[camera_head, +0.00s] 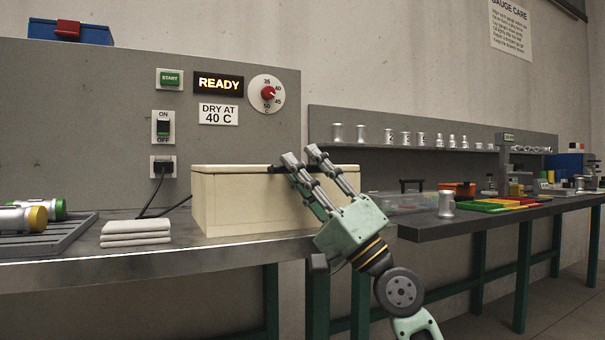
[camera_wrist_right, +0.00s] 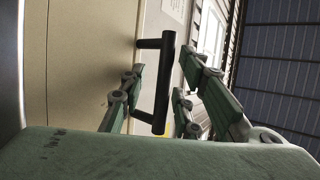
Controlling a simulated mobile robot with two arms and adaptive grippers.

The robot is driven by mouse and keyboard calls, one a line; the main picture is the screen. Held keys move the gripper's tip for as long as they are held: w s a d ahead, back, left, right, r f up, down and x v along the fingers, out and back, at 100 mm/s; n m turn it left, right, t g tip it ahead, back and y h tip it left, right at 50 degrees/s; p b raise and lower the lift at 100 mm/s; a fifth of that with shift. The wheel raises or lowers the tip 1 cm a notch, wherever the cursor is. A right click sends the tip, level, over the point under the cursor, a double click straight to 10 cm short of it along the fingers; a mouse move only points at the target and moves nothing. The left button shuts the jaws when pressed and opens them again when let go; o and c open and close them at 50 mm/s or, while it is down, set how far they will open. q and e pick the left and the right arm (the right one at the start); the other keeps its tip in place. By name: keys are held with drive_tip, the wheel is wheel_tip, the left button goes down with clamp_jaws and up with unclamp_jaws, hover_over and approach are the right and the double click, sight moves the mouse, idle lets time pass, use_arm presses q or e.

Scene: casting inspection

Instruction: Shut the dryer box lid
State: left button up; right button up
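The dryer box (camera_head: 250,205) is a cream box on the grey bench against the panel. Its cream lid (camera_head: 225,168) lies flat along the top, with no clear gap visible in the head view. A black bar handle (camera_head: 279,169) shows at the top front edge, partly hidden by my fingers. The handle also shows in the right wrist view (camera_wrist_right: 163,85), standing off a cream surface. My right gripper (camera_head: 302,154) is at the box's front top edge. Its fingers are apart, one on each side of the handle; contact is unclear. My left gripper is out of view.
Folded white cloths (camera_head: 135,231) lie left of the box. A grey rack (camera_head: 45,243) with capped cylinders stands farther left. A clear bin (camera_head: 400,203) and coloured trays (camera_head: 490,205) are on the right bench. A cord (camera_head: 152,205) runs behind the box.

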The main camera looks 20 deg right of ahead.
drive_tip(key=v, duration=1.2)
drive_tip(key=shift+s, duration=0.1)
